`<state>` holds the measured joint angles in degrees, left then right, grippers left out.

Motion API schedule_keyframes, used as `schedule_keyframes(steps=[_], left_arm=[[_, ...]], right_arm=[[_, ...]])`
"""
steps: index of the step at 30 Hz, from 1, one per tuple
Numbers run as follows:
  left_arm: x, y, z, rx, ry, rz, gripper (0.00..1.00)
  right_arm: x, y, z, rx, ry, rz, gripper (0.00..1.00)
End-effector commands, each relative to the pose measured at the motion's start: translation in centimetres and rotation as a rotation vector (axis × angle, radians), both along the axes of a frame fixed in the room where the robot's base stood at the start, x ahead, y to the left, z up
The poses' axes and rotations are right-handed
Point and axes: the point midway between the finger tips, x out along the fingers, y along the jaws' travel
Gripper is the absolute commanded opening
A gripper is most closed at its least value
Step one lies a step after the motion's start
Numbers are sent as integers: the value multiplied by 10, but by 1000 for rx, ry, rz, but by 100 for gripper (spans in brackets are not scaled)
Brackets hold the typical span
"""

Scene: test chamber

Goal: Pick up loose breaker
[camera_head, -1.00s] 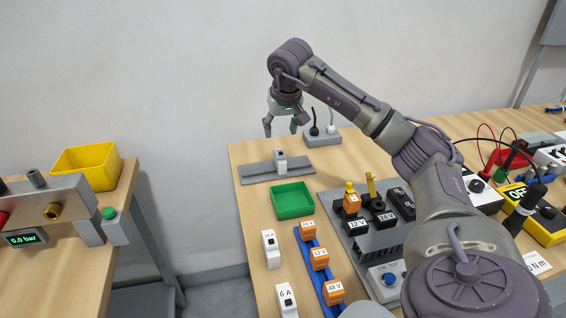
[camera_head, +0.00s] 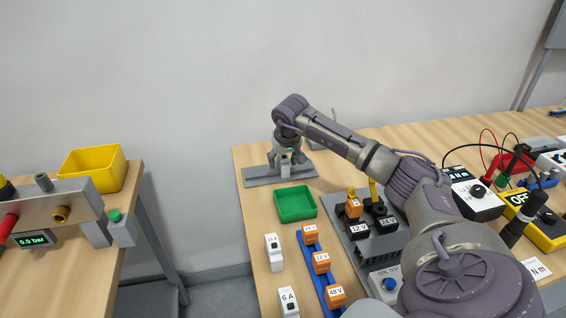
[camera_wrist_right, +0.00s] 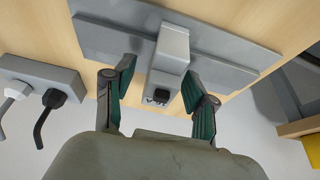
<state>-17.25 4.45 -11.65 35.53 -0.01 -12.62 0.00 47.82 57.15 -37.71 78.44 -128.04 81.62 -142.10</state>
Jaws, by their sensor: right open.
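A small light grey breaker (camera_wrist_right: 170,55) with a black switch stands on a flat grey plate (camera_wrist_right: 110,38) in the right wrist view. The plate also shows at the back left of the bench in the head view (camera_head: 258,179). My right gripper (camera_wrist_right: 158,73) is open, with one finger on each side of the breaker and gaps visible between. In the head view my right gripper (camera_head: 286,165) is low over the plate and mostly hides the breaker. Two more white breakers, an upper one (camera_head: 274,254) and one marked 6 A (camera_head: 289,304), stand on the bench. My left gripper is not in view.
A green tray (camera_head: 296,204) sits just in front of the plate. A blue rail (camera_head: 314,275) holds orange blocks. Meters and cables are at right; a yellow bin (camera_head: 92,168) is on the left bench.

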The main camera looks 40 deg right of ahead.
Motion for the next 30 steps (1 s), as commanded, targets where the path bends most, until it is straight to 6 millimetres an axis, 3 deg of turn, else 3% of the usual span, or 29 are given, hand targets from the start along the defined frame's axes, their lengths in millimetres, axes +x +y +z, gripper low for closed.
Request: schedule_keyframes(steps=[5, 15, 24, 30], left_arm=[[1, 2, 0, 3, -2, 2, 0], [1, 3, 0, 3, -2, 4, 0], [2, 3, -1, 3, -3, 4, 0], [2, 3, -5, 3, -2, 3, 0]], right_arm=[[0, 0, 0, 0, -1, 0, 55], [0, 0, 0, 0, -1, 0, 0], [0, 0, 2, 0, -2, -1, 0], [1, 0, 18, 0, -5, 0, 0]])
